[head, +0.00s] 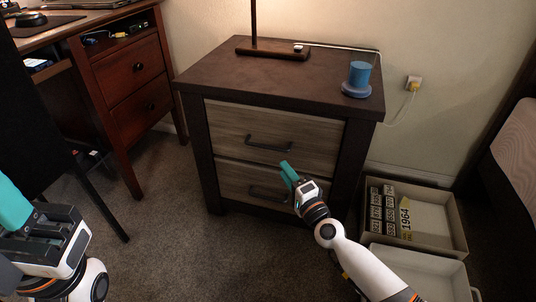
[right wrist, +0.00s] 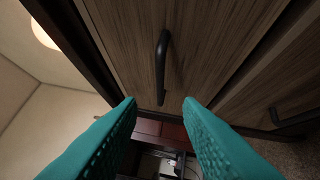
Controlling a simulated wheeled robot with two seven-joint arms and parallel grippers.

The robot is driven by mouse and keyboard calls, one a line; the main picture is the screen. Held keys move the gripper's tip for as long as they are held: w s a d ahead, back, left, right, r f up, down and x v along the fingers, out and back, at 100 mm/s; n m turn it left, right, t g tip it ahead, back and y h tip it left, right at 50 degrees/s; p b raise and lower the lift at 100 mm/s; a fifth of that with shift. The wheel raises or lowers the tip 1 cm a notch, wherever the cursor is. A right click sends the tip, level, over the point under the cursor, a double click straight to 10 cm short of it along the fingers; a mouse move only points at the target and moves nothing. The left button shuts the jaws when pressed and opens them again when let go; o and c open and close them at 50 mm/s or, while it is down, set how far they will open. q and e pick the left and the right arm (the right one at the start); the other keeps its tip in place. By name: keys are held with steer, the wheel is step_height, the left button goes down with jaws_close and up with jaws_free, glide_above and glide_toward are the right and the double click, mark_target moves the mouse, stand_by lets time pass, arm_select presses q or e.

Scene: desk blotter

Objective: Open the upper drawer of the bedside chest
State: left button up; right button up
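The bedside chest (head: 190,125) is dark brown with two grey-wood drawers, both closed. The upper drawer (head: 320,135) has a dark bar handle (head: 268,144); this handle also shows in the right wrist view (right wrist: 161,70). The lower drawer (head: 232,178) has a similar handle (head: 266,194). My right gripper (head: 287,172) is in front of the chest, just below and right of the upper handle. In the right wrist view its teal fingers (right wrist: 159,108) are spread with nothing between them, apart from the handle. My left gripper (head: 15,210) is at the lower left, partly cut off; its opening is unclear.
A lamp base (head: 270,53) and a blue cylinder (head: 359,75) on a round base stand on the chest top. Two open bins (head: 455,225) (head: 440,268) lie on the floor at right. A wooden desk (head: 128,65) stands at left. Carpet is clear before the chest.

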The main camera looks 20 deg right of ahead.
mark_target(268, 146)
steer(key=b+x, duration=0.1)
steer(key=x, duration=1)
steer(key=shift+c, duration=0.4)
steer(key=shift+s, duration=0.1)
jaws_close()
